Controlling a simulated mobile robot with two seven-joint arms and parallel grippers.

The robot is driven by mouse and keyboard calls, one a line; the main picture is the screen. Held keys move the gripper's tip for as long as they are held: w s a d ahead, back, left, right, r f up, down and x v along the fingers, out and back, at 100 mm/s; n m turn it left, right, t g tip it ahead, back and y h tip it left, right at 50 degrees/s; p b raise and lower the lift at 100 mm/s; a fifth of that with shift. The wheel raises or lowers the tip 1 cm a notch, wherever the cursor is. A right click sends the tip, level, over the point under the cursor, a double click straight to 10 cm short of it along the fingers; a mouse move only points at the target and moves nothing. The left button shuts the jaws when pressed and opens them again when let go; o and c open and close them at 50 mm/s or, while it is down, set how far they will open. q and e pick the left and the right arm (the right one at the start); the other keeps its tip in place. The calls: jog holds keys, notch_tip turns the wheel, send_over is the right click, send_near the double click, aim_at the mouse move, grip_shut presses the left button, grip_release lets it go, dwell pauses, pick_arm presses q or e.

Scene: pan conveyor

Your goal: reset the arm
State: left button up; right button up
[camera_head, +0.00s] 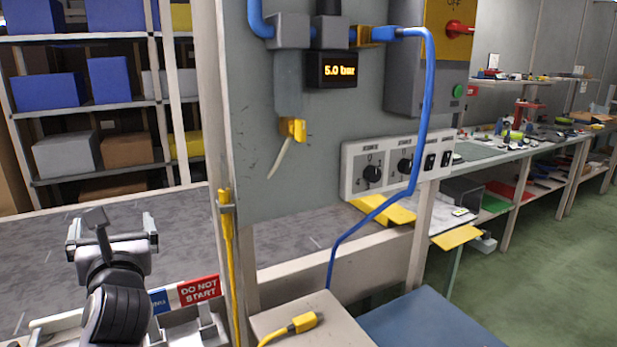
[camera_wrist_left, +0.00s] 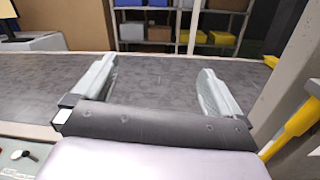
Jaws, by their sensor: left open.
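My left gripper (camera_head: 112,235) is at the lower left of the head view, in front of the grey conveyor belt (camera_head: 40,250). In the left wrist view its two fingers (camera_wrist_left: 158,92) stand wide apart with nothing between them, and the grey belt (camera_wrist_left: 160,75) lies beyond. My right gripper does not show in either view.
A grey panel (camera_head: 310,170) with a 5.0 bar display, yellow valve, knobs and a blue hose stands right of my left arm. A yellow cable (camera_head: 228,260) runs down its post. A DO NOT START sign (camera_head: 199,290) is close beside my arm. Shelves (camera_head: 95,105) stand behind.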

pick_arm(q)
jog(key=s+d+f+m+t+h+p, duration=0.1)
jog(key=s+d+f+m+t+h, duration=0.4)
jog(key=m, duration=1)
jog(key=s+d+f+m+h+p, duration=0.25)
jog(key=d+f+m+h, duration=0.55)
jog(key=m, duration=0.7)
jog(key=s+f+m+g, duration=0.5)
jog(key=s+f, duration=0.3)
jog(key=f, duration=0.3)
jog(key=s+d+f+m+g, duration=0.1)
jog(key=s+f+m+g, duration=0.4)
jog(key=s+f+m, duration=0.3)
notch_tip(320, 180, down, 4)
jog(key=shift+s+d+r+m, duration=0.15)
jog(key=shift+r+m, duration=0.05)
jog(key=shift+m, duration=0.1)
